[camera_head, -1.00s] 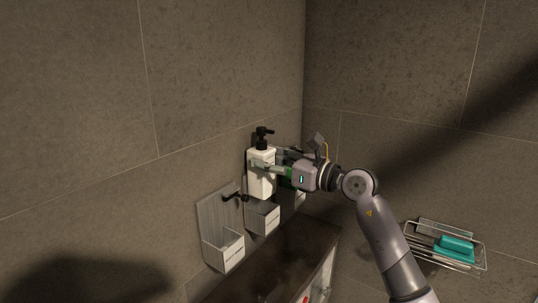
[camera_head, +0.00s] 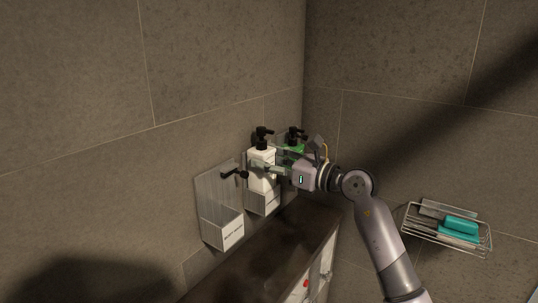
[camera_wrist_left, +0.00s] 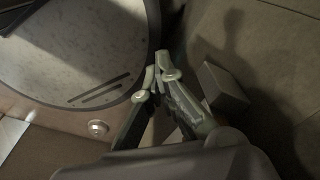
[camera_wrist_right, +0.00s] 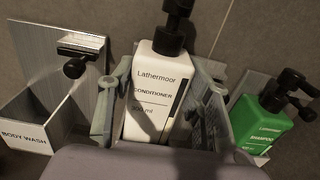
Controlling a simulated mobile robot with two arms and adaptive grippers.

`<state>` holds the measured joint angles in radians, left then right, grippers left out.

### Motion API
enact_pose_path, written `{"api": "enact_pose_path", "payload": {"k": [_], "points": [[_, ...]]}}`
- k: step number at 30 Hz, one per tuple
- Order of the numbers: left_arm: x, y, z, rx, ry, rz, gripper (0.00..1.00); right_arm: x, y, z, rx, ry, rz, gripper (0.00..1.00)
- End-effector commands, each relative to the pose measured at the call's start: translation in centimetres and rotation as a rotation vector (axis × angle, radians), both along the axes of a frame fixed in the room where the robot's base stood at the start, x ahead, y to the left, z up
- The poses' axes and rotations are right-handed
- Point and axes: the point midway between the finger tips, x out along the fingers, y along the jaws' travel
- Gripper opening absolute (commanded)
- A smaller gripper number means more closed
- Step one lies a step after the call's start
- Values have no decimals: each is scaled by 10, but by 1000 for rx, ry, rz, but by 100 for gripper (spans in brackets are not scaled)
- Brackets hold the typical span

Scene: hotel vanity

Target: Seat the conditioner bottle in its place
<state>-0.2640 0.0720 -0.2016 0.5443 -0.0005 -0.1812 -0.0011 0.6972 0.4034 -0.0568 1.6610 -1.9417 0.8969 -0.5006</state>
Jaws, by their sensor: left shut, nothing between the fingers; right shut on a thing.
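The white conditioner bottle (camera_head: 261,157), with a black pump, stands upright at the middle wall holder (camera_head: 264,201). Its lower part is behind the holder's front; whether it rests on the bottom is hidden. My right gripper (camera_head: 268,169) is shut on the bottle's body from the right. In the right wrist view the label of the conditioner bottle (camera_wrist_right: 158,92) faces the camera between the fingers. My left gripper (camera_wrist_left: 163,74) is shut and empty in the left wrist view, away from the bottle.
The body wash holder (camera_head: 222,227) is empty, left of the bottle, with a black lever on its backplate. A green shampoo bottle (camera_wrist_right: 266,123) stands close on the right. A dark ledge (camera_head: 265,262) runs below. A wire basket (camera_head: 447,243) hangs at the right.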

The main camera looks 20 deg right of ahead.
Motion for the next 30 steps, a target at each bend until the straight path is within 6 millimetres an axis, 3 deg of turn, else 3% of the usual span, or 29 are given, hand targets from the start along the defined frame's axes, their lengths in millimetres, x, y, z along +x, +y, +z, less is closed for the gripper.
{"api": "enact_pose_path", "payload": {"k": [15,30], "points": [[0,0,-25,0,0,0,0,0,0,-31,0,-1,0,10],[0,0,-26,0,0,0,0,0,0,-33,0,-2,0,10]]}}
